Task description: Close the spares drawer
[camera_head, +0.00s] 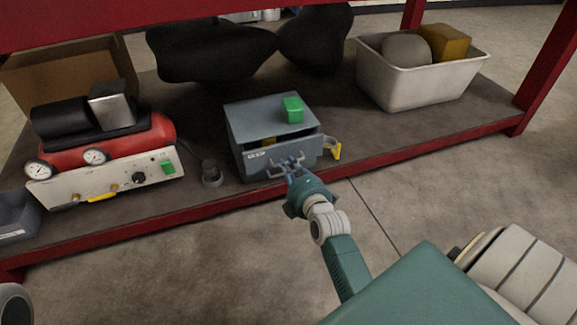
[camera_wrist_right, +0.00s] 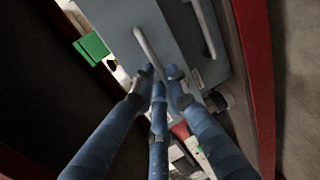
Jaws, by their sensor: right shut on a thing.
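The spares drawer (camera_head: 246,163) is the labelled front of a small grey-blue cabinet (camera_head: 250,117) on the low shelf. It stands partly open, with a dark gap above its front and something yellow just visible inside. My right gripper (camera_head: 287,165) is at the drawer's front, shut on the bar handle. In the right wrist view the gripper's fingers (camera_wrist_right: 158,72) close around the lower end of the handle (camera_wrist_right: 146,44), against the grey drawer front (camera_wrist_right: 180,30). My left gripper is not in view.
A green block (camera_head: 293,109) sits on the cabinet top. A yellow item (camera_head: 337,150) lies right of the drawer. A red compressor (camera_head: 140,142) stands left, a white bin (camera_head: 420,92) at the right. The red shelf edge (camera_head: 200,216) runs in front.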

